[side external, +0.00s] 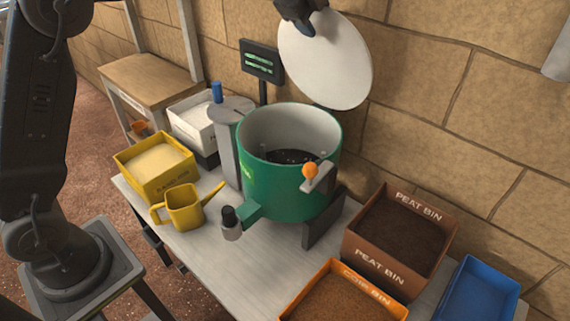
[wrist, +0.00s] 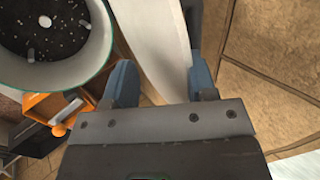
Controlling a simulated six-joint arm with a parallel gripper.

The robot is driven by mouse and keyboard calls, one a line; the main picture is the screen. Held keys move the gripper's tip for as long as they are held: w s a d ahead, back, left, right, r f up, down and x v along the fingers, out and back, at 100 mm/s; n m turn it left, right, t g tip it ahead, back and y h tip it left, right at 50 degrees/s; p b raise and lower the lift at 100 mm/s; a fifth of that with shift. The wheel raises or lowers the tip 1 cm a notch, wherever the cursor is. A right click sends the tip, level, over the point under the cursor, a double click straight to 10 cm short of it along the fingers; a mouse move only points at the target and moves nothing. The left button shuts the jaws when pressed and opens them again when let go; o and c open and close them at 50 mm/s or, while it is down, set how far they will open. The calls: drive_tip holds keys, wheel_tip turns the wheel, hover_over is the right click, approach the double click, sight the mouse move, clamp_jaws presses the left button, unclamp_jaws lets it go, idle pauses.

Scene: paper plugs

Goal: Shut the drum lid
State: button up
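The green drum (side external: 285,190) stands on the work table with its top uncovered and dark, speckled material inside. Its pale round lid (side external: 325,62) stands steeply tilted above the drum's back rim; whether a hinge joins them is hidden. My gripper (side external: 300,12) is at the lid's upper edge, partly cut off by the frame. In the wrist view my gripper's two blue-grey fingers (wrist: 162,88) are apart, and the lid (wrist: 158,35) runs between them, close to the right finger. A gap shows between the lid and the left finger. The drum's open mouth (wrist: 95,50) is at upper left.
A yellow watering can (side external: 183,208) and yellow bin (side external: 155,167) are left of the drum. A peat bin (side external: 395,237), coir bin (side external: 345,290) and blue tray (side external: 478,292) are right. An orange-knobbed lever (side external: 312,175) is on the drum's front. A stone wall (side external: 430,90) is close behind.

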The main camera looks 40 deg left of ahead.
drive_tip(key=s, duration=0.1)
drive_tip(key=s+f, duration=0.1)
drive_tip(key=s, duration=0.1)
drive_tip(key=shift+s+f, duration=0.1)
drive_tip(key=shift+s, duration=0.2)
idle(0.3)
drive_tip(key=s+f, duration=0.1)
drive_tip(key=s, duration=0.2)
drive_tip(key=shift+s+f, duration=0.15)
drive_tip(key=shift+f, duration=0.25)
drive_tip(key=shift+s, duration=0.1)
drive_tip(key=s+f, duration=0.2)
drive_tip(key=s, duration=0.1)
drive_tip(key=shift+f, duration=0.1)
idle(0.5)
